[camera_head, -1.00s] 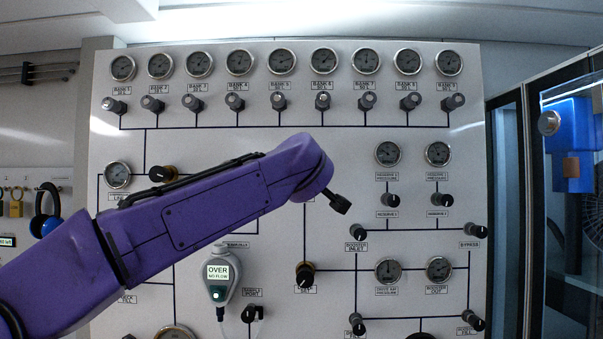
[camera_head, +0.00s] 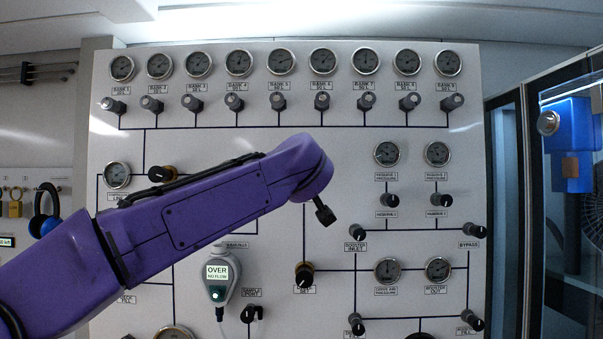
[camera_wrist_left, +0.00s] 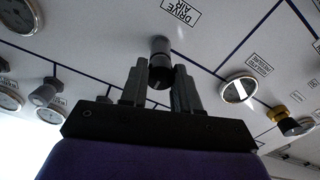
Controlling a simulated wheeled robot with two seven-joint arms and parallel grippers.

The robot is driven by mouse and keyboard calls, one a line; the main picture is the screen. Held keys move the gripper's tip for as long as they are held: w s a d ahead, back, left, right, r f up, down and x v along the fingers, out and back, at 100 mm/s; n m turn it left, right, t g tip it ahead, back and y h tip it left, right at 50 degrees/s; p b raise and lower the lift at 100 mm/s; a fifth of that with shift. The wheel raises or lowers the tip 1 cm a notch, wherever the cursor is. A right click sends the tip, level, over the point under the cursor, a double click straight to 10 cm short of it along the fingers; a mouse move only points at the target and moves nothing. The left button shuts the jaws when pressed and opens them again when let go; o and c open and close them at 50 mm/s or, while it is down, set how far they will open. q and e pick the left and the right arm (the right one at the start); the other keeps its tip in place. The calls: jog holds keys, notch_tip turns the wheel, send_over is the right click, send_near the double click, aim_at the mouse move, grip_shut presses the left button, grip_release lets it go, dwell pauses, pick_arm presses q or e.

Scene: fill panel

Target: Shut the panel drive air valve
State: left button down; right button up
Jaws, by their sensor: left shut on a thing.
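The drive air valve is a dark round knob (camera_wrist_left: 160,47) on the white panel, beside the DRIVE AIR label (camera_wrist_left: 180,10) in the left wrist view. My left gripper (camera_wrist_left: 160,78) is shut on this knob, with one finger on each side of it. In the head view my purple left arm reaches across the panel, and its end hides the fingers and the valve. My right gripper is in neither current view.
The panel (camera_head: 325,245) carries several other knobs and gauges. An orange-ringed knob (camera_head: 304,275) and a handheld meter reading OVER (camera_head: 218,273) sit below the arm. A glass-fronted cabinet with a blue unit (camera_head: 570,130) stands at the right.

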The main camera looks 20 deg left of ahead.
pick_arm(q)
jog(key=shift+f, duration=0.15)
jog(key=c, duration=0.8)
grip_release()
jog(key=shift+s, duration=0.1)
jog(key=b+v, duration=0.4)
jog(key=v, duration=0.6)
jog(key=shift+s+d, duration=0.1)
jog(key=shift+s, duration=0.15)
jog(key=shift+w, duration=0.1)
